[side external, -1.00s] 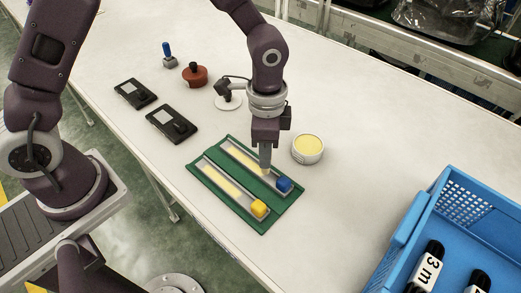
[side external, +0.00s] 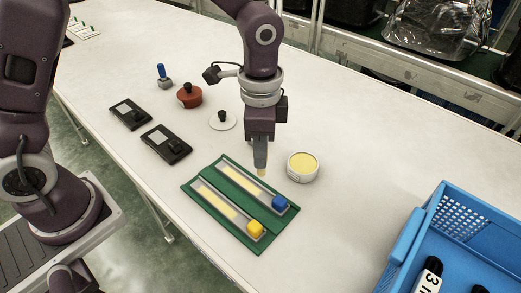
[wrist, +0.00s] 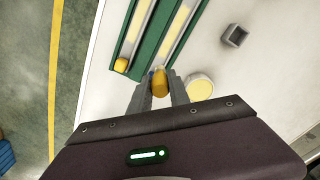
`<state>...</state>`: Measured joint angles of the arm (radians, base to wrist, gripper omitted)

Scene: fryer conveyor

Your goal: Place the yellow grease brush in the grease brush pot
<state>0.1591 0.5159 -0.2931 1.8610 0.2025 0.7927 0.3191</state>
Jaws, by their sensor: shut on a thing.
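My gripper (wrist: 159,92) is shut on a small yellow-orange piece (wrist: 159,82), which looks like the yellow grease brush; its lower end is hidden. In the side view my gripper (side external: 261,172) points down just beyond the green mat (side external: 195,187), with a pale yellow tip showing below the fingers. A round white pot with pale yellow contents (side external: 303,166) stands right of my gripper; it also shows in the wrist view (wrist: 199,87). A small grey square open box (wrist: 236,35) stands farther off in the wrist view. I cannot tell which is the brush pot.
Two black devices (side external: 166,144), a red-brown lidded pot (side external: 189,95), a white disc (side external: 222,120) and a blue-handled item (side external: 164,76) stand left. A blue crate (side external: 440,235) is at right.

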